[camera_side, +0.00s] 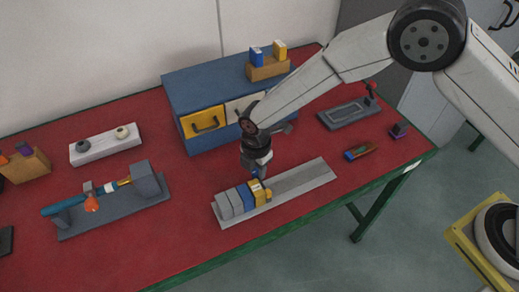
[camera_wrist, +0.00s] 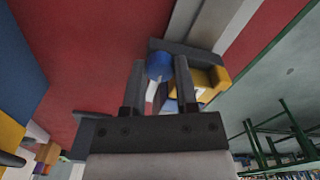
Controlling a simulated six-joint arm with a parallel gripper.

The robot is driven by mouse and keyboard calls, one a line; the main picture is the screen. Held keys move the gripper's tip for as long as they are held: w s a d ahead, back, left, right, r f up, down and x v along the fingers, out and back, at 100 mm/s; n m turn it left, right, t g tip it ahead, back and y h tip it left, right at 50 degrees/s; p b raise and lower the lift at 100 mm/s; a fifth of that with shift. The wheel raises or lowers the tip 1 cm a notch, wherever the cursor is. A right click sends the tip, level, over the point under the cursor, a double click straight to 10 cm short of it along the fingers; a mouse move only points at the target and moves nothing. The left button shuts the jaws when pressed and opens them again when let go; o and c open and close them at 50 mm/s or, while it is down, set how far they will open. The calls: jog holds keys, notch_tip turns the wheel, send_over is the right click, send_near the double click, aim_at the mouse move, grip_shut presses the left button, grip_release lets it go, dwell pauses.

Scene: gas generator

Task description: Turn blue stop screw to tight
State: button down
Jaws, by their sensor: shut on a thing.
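The blue stop screw (camera_wrist: 159,66) shows in the wrist view as a round blue head between my two fingers. My gripper (camera_wrist: 160,62) is shut on it, one finger on either side. In the side view my gripper (camera_side: 259,172) points down at the right end of a row of grey, blue and yellow blocks on a long grey rail plate (camera_side: 300,180). The yellow block (camera_side: 258,194) is just below my fingers; in the wrist view it (camera_wrist: 212,82) is right of the right finger. My fingers mostly hide the screw in the side view, and its tightness cannot be told.
A blue drawer cabinet (camera_side: 200,88) with a yellow drawer (camera_side: 203,122) stands behind. A grey fixture with a blue tube (camera_side: 64,208) is left. A small multicoloured part (camera_side: 360,151) lies right of the rail. The table's green front edge (camera_side: 300,217) is near.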

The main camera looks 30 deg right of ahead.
aim_at(256, 171)
jog(key=shift+m, duration=1.6)
jog(key=shift+c, duration=1.8)
grip_release()
jog(key=shift+r, duration=0.1)
jog(key=shift+r, duration=3.85)
